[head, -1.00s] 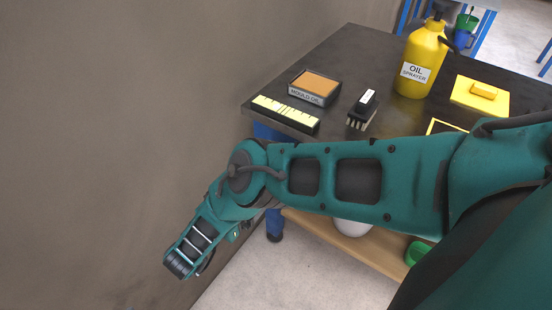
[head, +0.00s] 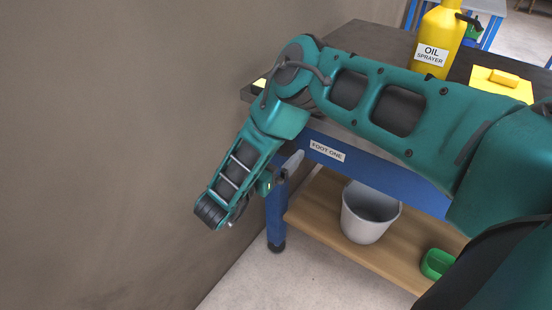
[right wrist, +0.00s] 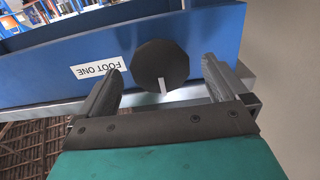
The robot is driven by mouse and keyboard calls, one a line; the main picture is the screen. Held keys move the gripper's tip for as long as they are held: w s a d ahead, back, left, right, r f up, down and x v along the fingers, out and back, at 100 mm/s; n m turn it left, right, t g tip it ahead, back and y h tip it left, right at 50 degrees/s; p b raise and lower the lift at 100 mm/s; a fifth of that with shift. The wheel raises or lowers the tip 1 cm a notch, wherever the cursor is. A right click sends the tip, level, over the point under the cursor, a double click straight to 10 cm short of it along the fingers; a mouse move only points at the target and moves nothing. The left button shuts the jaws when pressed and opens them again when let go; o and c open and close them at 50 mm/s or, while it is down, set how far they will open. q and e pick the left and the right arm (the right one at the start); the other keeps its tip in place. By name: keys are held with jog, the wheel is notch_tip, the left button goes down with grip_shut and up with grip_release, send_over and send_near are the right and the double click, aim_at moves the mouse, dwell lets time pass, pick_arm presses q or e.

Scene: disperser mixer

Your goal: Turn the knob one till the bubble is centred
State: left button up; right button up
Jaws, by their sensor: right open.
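In the right wrist view a dark, many-sided round knob (right wrist: 160,64) with a white mark on its lower edge is in front of the blue table beam. A white "FOOT ONE" label (right wrist: 97,68) is beside it, upside down; it also shows in the head view (head: 327,151). My right gripper (right wrist: 163,80) is open, one finger on each side of the knob, with gaps showing; I cannot tell whether the fingertips reach its depth. In the head view my right arm hides most of the table's near left corner. No bubble is readable. My left gripper is not in view.
The dark tabletop (head: 372,41) carries a yellow oil sprayer (head: 437,38) and a yellow block (head: 500,84). A grey bucket (head: 367,212) and a green item (head: 437,263) are on the wooden lower shelf (head: 325,222). A brown wall (head: 100,150) is close at left.

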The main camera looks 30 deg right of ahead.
jog(key=shift+d, duration=0.15)
jog(key=c, duration=1)
